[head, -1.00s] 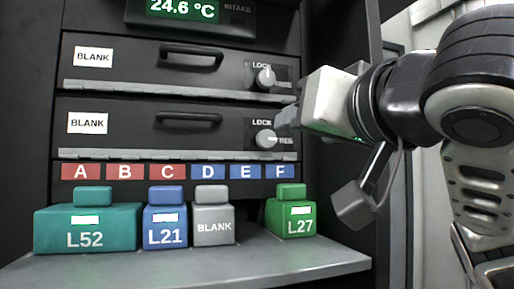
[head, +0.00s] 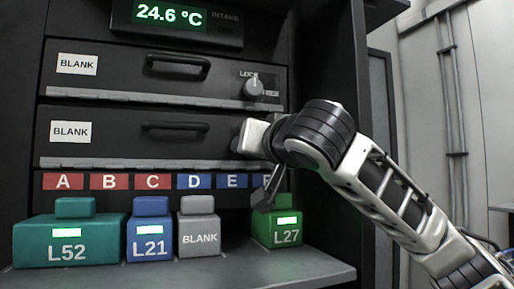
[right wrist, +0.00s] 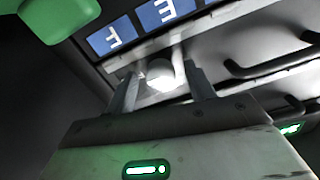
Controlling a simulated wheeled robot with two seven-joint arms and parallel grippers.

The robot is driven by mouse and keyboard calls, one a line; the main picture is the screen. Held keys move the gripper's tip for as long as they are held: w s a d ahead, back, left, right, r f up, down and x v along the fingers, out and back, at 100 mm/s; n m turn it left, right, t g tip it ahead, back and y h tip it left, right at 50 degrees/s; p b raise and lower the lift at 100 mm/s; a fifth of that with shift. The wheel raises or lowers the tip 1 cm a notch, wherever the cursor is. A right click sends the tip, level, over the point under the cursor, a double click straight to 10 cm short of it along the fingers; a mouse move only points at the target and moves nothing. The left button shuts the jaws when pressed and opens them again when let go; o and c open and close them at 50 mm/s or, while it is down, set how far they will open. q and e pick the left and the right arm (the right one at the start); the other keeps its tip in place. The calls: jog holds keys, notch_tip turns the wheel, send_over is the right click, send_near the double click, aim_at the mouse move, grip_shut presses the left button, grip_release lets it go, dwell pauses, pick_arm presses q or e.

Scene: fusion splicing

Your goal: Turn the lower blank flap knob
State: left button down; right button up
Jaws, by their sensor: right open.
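The lower BLANK flap (head: 100,132) is a dark panel with a black handle and a white label. My right gripper (head: 238,139) is in front of its right end and hides the lower knob in the head view. In the right wrist view, the pale, brightly lit knob (right wrist: 160,76) sits between the two fingers of my right gripper (right wrist: 162,88). The fingers are open, one on each side of the knob; I cannot tell whether either touches it. The knob's pointer direction is not clear. My left gripper is not in view.
The upper BLANK flap (head: 120,74) has its own knob (head: 254,88) just above my arm. Below are lettered labels and a shelf (head: 215,268) bearing teal L52 (head: 70,240), blue L21 (head: 150,235), grey BLANK (head: 199,232) and green L27 (head: 280,236) blocks. My wrist is close above L27.

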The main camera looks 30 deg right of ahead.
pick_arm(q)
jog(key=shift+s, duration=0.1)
pick_arm(e)
jog(key=c, duration=1)
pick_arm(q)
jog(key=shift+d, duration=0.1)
